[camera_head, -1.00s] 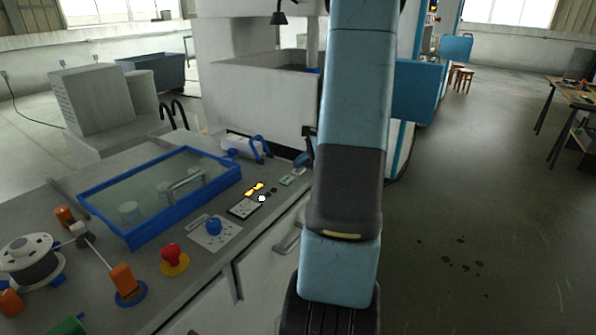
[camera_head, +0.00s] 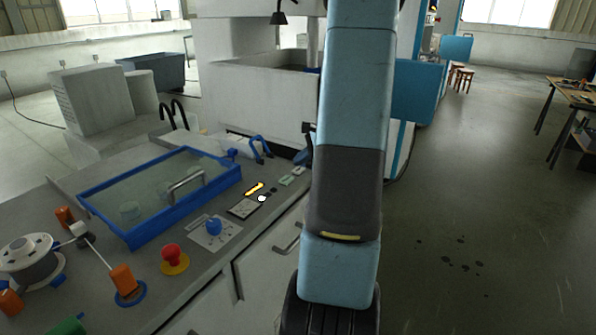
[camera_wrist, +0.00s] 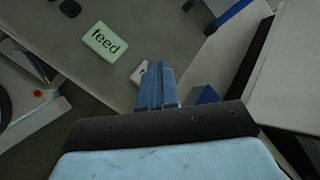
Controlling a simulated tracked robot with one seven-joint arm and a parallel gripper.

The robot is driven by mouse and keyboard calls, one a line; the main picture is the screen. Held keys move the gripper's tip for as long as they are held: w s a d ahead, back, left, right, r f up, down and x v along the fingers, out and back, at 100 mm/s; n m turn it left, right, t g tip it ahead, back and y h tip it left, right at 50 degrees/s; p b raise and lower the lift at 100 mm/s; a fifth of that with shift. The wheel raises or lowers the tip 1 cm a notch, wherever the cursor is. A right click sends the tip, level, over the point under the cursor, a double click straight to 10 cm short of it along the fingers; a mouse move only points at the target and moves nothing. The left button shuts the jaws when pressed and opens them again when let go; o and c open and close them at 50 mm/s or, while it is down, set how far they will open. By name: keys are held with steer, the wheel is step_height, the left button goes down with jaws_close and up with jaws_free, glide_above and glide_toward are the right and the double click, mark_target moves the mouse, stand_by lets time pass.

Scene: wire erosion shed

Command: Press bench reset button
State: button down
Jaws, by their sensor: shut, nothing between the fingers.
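The bench (camera_head: 215,262) carries a row of small controls. No label reading reset can be made out. The head view shows two small pale plates (camera_head: 286,182) near the bench's right edge, beside my arm.
A red mushroom button (camera_head: 171,254), a blue knob (camera_head: 213,227) and a blue-framed glass lid (camera_head: 235,176) stand on the bench. A spool (camera_head: 27,259) is at left. A blue bent handle (camera_head: 262,147) is behind the plates. Open floor (camera_head: 470,230) lies to the right.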

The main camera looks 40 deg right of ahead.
mark_target(301, 170)
steer(key=shift+r, duration=0.25)
steer(key=shift+r, duration=2.4)
steer(key=s+a+r+n+g, duration=0.1)
steer(key=s+a+r+n, duration=0.15)
steer(key=a, duration=0.45)
steer(key=s+a+r+n+g+h, duration=0.1)
steer(key=s+a+r+n, duration=0.1)
steer(key=a+r+n, duration=0.35)
steer(key=s+a+r+n+g, duration=0.1)
steer(key=s+a+r+n, duration=0.1)
steer(key=a, duration=0.7)
steer(key=s+a+r+n+h, duration=0.2)
steer(key=s+a+n, duration=0.2)
steer(key=s, duration=0.3)
steer(key=s+a+r+n+h, duration=0.1)
steer(key=s+a+r+n, duration=0.1)
steer(key=s+a+n, duration=0.3)
steer(key=shift+s+r+n+t+h, duration=0.35)
steer(key=shift+s+n, duration=0.55)
steer(key=shift+s, duration=0.9)
